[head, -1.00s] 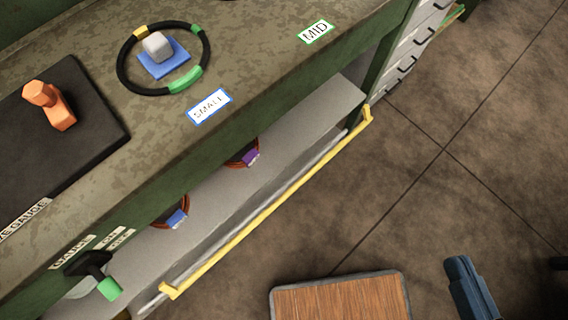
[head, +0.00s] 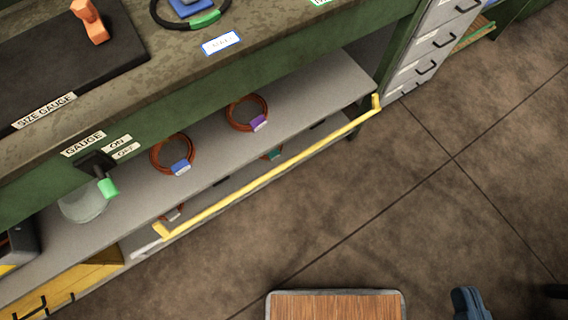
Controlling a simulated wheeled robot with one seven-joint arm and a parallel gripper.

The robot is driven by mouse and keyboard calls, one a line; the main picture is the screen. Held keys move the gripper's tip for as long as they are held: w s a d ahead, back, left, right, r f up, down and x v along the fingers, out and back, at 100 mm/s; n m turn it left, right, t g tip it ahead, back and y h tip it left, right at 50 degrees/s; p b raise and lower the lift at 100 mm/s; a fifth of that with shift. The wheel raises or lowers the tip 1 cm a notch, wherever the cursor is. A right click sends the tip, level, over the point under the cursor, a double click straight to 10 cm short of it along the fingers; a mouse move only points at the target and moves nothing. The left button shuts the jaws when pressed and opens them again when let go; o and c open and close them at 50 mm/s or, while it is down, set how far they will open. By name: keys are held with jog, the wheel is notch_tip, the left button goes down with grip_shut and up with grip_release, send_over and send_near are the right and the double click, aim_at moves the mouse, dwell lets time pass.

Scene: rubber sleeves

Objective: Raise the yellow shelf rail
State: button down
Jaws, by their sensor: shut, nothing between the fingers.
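The yellow shelf rail (head: 275,172) runs diagonally along the open front of the green bench, from lower left to upper right. Its ends are short bent yellow brackets, the left one (head: 161,231) near the lower shelf and the right one (head: 376,102) near the drawer unit. The rail sits low, in front of the gap beneath the grey upper shelf (head: 320,95). My gripper is not in view.
Red-brown coils with a blue tag (head: 181,168) and a purple tag (head: 259,123) lie on the upper shelf. A teal-tagged item (head: 272,154) shows behind the rail. Brown floor (head: 400,210) before the rail is clear.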

jog(key=w+a+f+n+t+y+b, duration=0.1)
jog(key=w+a+f+n+y+b, duration=0.15)
jog(key=w+f+n+b, duration=0.75)
jog(key=w+a+f+n+t+y+b, duration=0.15)
jog(key=a+f+b, duration=0.3)
jog(key=f, duration=1.05)
jog(key=w+a+f+n+t+y+b, duration=0.1)
jog(key=w+a+f+n+y+b, duration=0.2)
jog(key=w+f+n+b, duration=0.7)
jog(key=w+a+f+n+y+b, duration=0.35)
jog(key=a+f+y+b, duration=0.2)
jog(key=f, duration=0.65)
jog(key=x, duration=1.4)
jog(key=shift+w+a+f+b, duration=0.2)
jog(key=shift+w+b, duration=0.1)
jog(key=shift+w, duration=0.2)
jog(key=shift+d+g+h, duration=0.1)
jog(key=shift+g+h, duration=0.15)
